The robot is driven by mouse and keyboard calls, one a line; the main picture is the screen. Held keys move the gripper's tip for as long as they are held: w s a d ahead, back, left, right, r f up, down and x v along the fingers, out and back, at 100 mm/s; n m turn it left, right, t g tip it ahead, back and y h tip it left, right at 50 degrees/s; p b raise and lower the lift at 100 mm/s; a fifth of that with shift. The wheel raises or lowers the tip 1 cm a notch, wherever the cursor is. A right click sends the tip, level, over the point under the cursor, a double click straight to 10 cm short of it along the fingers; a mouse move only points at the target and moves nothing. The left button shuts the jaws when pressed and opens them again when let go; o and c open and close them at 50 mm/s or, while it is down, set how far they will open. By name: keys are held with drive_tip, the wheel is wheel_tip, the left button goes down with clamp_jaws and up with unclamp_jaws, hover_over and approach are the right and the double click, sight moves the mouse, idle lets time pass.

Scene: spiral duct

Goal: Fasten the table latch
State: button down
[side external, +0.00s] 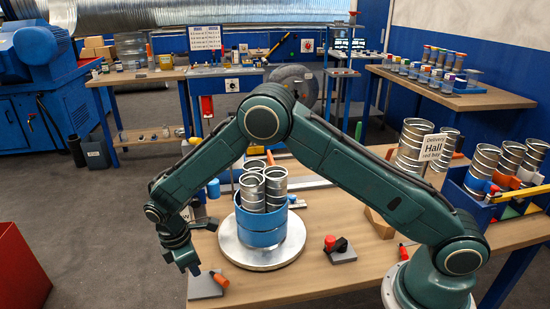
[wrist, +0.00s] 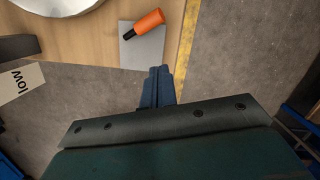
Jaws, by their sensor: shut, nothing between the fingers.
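What looks like the table latch is a grey plate (side external: 204,286) with an orange handle (side external: 221,280) at the table's front left edge. In the wrist view the plate (wrist: 142,50) and the orange handle with its black end (wrist: 148,22) lie just beyond my fingertips. My gripper (side external: 190,268) points down at the table's edge, close to the plate. In the wrist view my gripper (wrist: 158,72) is shut and empty, its tips beside the plate's lower right corner. I cannot tell whether it touches the plate or how high it is.
A round metal turntable (side external: 262,257) bears a blue holder (side external: 260,232) with several metal duct pieces. A red and black knob on a plate (side external: 340,250) stands to its right. A card reading "low" (wrist: 20,83) shows at left in the wrist view. Floor lies beyond the table edge.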

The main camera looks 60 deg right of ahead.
drive_tip(key=r, duration=0.5)
drive_tip(key=shift+w+a, duration=0.15)
drive_tip(key=shift+a, duration=0.25)
drive_tip(key=shift+r, duration=0.15)
drive_tip(key=s+d+r+m+t, duration=0.1)
drive_tip(key=s+d+r+m, duration=0.15)
drive_tip(key=r, duration=0.45)
drive_tip(key=s+d+r+m+t+y, duration=0.1)
drive_tip(key=s+d+r+m, duration=0.1)
drive_tip(key=s+d+r, duration=0.35)
drive_tip(key=s+d+r+m+t, duration=0.1)
drive_tip(key=s+d+r+m, duration=0.1)
drive_tip(key=r, duration=0.7)
drive_tip(key=s+d+r+m+t, duration=0.1)
drive_tip(key=s+d+r+m, duration=0.1)
drive_tip(key=s, duration=0.8)
drive_tip(key=s+d+r+m+t, duration=0.1)
drive_tip(key=s+d+m, duration=0.3)
drive_tip(key=s, duration=0.7)
drive_tip(key=shift+s+d+r+t+y, duration=0.15)
drive_tip(key=shift+d+r+t+y, duration=0.25)
drive_tip(key=shift+t, duration=0.4)
